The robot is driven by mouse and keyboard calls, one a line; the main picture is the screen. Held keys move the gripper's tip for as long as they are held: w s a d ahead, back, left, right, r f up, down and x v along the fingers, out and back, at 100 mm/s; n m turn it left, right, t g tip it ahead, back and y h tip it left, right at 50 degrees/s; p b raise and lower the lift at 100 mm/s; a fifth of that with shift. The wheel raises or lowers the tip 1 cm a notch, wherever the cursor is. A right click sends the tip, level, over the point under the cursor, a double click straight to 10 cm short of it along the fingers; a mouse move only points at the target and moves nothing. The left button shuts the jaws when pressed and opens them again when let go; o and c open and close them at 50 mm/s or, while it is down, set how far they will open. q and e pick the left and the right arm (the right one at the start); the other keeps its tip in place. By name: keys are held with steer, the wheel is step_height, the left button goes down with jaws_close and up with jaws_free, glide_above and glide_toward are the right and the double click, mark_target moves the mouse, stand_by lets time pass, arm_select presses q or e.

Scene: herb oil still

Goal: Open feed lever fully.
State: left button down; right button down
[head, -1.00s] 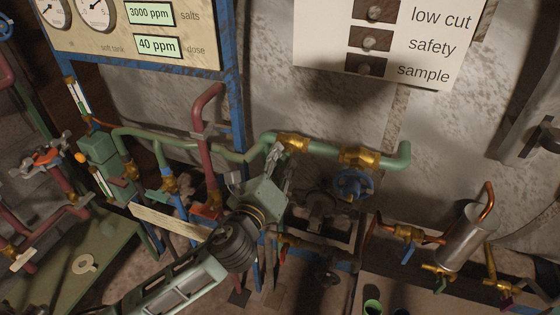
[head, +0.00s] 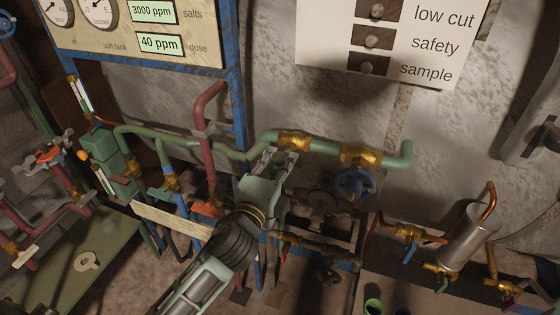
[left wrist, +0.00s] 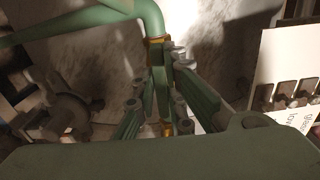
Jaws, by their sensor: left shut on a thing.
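My left gripper (head: 278,157) is at the green pipe (head: 333,146), just below and left of a brass valve (head: 294,141). Its fingers are shut on a slim lever, which I take to be the feed lever; in the head view the fingers hide it. In the left wrist view the green fingers (left wrist: 165,100) close around a narrow green piece under a brass fitting (left wrist: 157,52). How far the lever is turned cannot be made out. My right gripper is not in view.
A brass fitting (head: 360,157) and a blue handwheel (head: 354,183) are right of the gripper. A dark red pipe (head: 205,130) and blue post (head: 240,110) stand to its left. A metal cylinder (head: 468,236) with small brass valves is at lower right. A sign (head: 390,45) hangs above.

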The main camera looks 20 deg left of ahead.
arm_select(q)
steer(key=shift+n, duration=0.5)
steer(key=c, duration=1.8)
jaws_free()
steer(key=s, duration=1.2)
steer(key=shift+a, duration=0.25)
steer(key=shift+f, duration=0.15)
